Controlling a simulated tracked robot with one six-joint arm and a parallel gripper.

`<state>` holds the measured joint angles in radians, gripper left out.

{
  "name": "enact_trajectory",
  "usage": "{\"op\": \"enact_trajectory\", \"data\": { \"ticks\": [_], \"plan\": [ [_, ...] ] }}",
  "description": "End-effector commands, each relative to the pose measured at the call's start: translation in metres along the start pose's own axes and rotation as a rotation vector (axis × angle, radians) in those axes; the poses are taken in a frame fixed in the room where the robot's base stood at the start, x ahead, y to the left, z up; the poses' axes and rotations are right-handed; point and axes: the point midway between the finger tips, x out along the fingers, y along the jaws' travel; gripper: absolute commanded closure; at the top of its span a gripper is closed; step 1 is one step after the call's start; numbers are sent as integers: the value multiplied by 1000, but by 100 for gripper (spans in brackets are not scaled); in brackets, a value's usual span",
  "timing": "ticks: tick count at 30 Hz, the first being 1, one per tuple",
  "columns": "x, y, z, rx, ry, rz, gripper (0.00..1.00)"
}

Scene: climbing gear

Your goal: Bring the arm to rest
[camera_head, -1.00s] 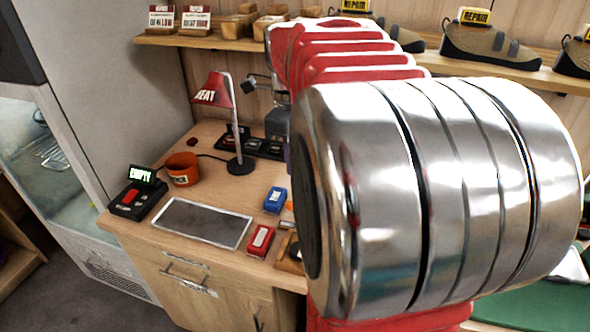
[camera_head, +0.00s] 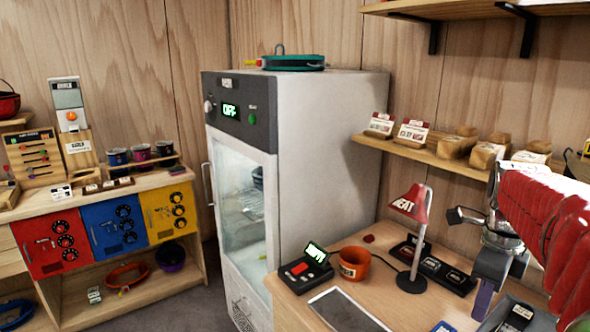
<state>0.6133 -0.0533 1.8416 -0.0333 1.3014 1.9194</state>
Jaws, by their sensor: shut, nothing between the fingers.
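My arm shows at the right edge as a row of red ribbed links (camera_head: 555,235), reaching over the wooden bench. At its far end my gripper (camera_head: 482,308) hangs downward above the bench, seen small and from behind. It is shut with nothing held. A small dark camera-like part (camera_head: 458,216) sticks out to the left of the wrist. The rest of my arm is cut off by the right edge.
The bench (camera_head: 385,262) bears a red HEAT lamp (camera_head: 411,203), an orange pot (camera_head: 354,263), a black device with a lit sign (camera_head: 304,271) and a grey plate (camera_head: 345,312). A white cabinet (camera_head: 330,150) stands left. A wall shelf (camera_head: 425,154) runs behind.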

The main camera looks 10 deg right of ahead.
Motion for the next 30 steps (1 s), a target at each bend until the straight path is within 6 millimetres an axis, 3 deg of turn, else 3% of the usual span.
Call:
{"op": "enact_trajectory", "data": {
  "ticks": [14, 30],
  "plan": [
    [24, 11, 3, -555, -10, -32, 100],
    [33, 60, 28, -1264, 2, -136, 100]
  ]
}}
